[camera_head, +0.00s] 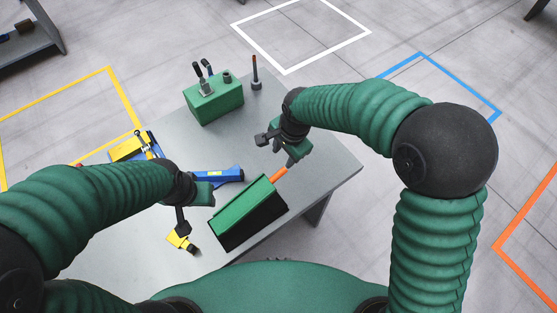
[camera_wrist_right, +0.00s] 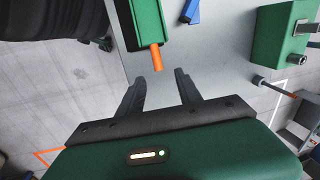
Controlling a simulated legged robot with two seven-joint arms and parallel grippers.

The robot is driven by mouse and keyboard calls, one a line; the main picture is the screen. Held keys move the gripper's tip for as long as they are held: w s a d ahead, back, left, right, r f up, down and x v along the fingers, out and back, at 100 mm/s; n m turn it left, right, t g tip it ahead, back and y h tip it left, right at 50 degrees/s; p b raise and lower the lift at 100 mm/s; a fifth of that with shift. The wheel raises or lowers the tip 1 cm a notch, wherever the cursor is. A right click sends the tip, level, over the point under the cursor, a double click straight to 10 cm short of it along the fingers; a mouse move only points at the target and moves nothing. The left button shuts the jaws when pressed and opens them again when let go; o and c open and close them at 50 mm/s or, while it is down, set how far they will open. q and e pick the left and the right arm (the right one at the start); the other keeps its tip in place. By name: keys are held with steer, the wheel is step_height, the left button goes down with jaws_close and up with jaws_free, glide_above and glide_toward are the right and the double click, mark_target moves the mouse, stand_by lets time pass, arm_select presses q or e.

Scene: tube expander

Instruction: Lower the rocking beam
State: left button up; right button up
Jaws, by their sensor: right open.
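A green and black box-shaped unit (camera_head: 246,217) stands near the front edge of the grey table. An orange bar (camera_head: 278,174) sticks out of its far right end; I take it for the end of the rocking beam. In the right wrist view the green top (camera_wrist_right: 146,20) and the orange end (camera_wrist_right: 156,58) show too. My right gripper (camera_head: 291,162) is open and empty. The orange end lies just ahead of its fingertips (camera_wrist_right: 159,76), roughly between them, with no clear contact. My left gripper (camera_head: 204,196) is over the table left of the unit; its fingers are too unclear to judge.
A green block with fittings (camera_head: 214,98) and an upright orange-tipped rod (camera_head: 255,72) stand at the table's back. A blue tool (camera_head: 222,176) and yellow pieces (camera_head: 182,240) lie near my left gripper. The grey table (camera_head: 329,162) is bare at its right corner.

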mark_target(280, 172)
steer(key=f+p, duration=0.1)
steer(key=f, duration=0.3)
steer(key=w+f+p, duration=0.1)
steer(key=f, duration=0.4)
steer(key=w+f+p, duration=0.1)
steer(key=f, duration=0.3)
steer(key=shift+w+a+f, duration=0.2)
steer(key=shift+a+f, duration=0.15)
steer(key=shift+s+a, duration=0.15)
steer(key=shift+s, duration=0.05)
steer(key=shift+s+a+r, duration=0.1)
steer(key=shift+s+a, duration=0.05)
steer(key=shift+s, duration=0.4)
steer(key=shift+w+d+f, duration=0.25)
steer(key=shift+w, duration=0.2)
steer(key=c, duration=0.7)
jaws_close()
steer(key=shift+s+r, duration=0.1)
steer(key=shift+r, duration=0.05)
arm_select(q)
steer(key=v, duration=0.4)
steer(key=shift+s+d, duration=0.15)
steer(key=shift+d, duration=0.1)
arm_select(e)
steer(key=shift+a, duration=0.15)
arm_select(q)
steer(key=shift+d, duration=0.15)
